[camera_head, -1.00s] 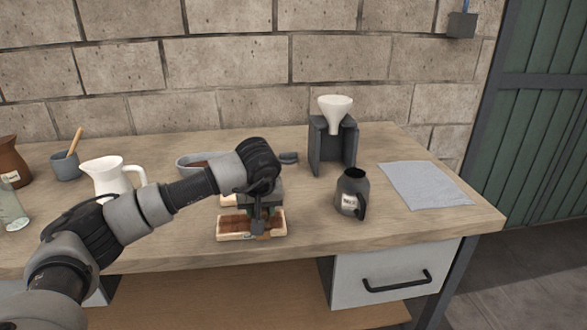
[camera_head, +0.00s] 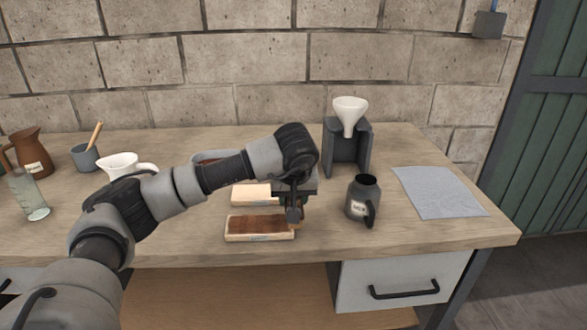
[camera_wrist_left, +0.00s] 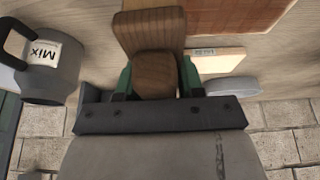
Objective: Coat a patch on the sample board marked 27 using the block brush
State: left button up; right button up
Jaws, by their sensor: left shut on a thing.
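My left gripper (camera_head: 293,205) is shut on the wooden handle of the block brush (camera_wrist_left: 150,30), seen close up in the left wrist view. The gripper is at the right end of the front sample board (camera_head: 232,236), whose top bears a dark brown coat; the board also shows in the left wrist view (camera_wrist_left: 235,14). A second, pale board (camera_head: 250,194) lies behind it, partly hidden by my arm. The number on neither board is readable. Whether the bristles touch anything is hidden. My right gripper is not in view.
A dark mug (camera_head: 362,200) marked "Mix" stands just right of the gripper. Behind are a holder (camera_head: 347,155) with a white funnel (camera_head: 350,112) and a tray (camera_head: 207,156), mostly hidden. A grey cloth (camera_head: 440,192) lies right. Jugs, a cup and glass stand left.

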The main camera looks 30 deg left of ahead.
pick_arm(q)
notch_tip(320, 180, up, 3)
jog(key=shift+w+d+f+p, duration=0.1)
jog(key=shift+w+d+p, duration=0.05)
jog(key=shift+p, duration=0.65)
jog(key=shift+r+p, duration=0.45)
jog(key=shift+r, duration=0.25)
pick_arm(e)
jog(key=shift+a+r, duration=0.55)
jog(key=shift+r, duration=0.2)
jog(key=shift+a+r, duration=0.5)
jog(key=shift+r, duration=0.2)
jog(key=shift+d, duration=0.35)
